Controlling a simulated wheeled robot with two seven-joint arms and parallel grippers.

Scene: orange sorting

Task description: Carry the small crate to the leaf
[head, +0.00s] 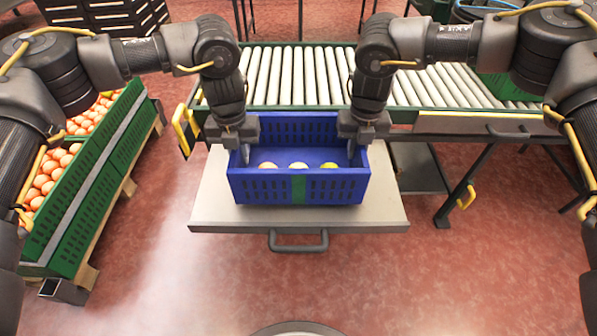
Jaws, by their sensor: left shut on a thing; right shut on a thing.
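The small crate (265,190) is blue with a green patch on its front wall. It is over the pale leaf (222,214), level in the picture; I cannot tell whether its base touches the leaf. Three round fruits (298,166) show inside it, partly hidden by the front wall. My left gripper (244,150) is shut on the crate's left end wall. My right gripper (353,150) is shut on its right end wall. The leaf has a dark handle (298,242) along its front edge.
A roller conveyor (310,75) runs behind the crate. A green bin of oranges (100,170) stands at the left. A yellow handle (184,130) sticks up at the conveyor's left end. The red floor in front of the leaf is clear. Black crates (100,15) stand at the back left.

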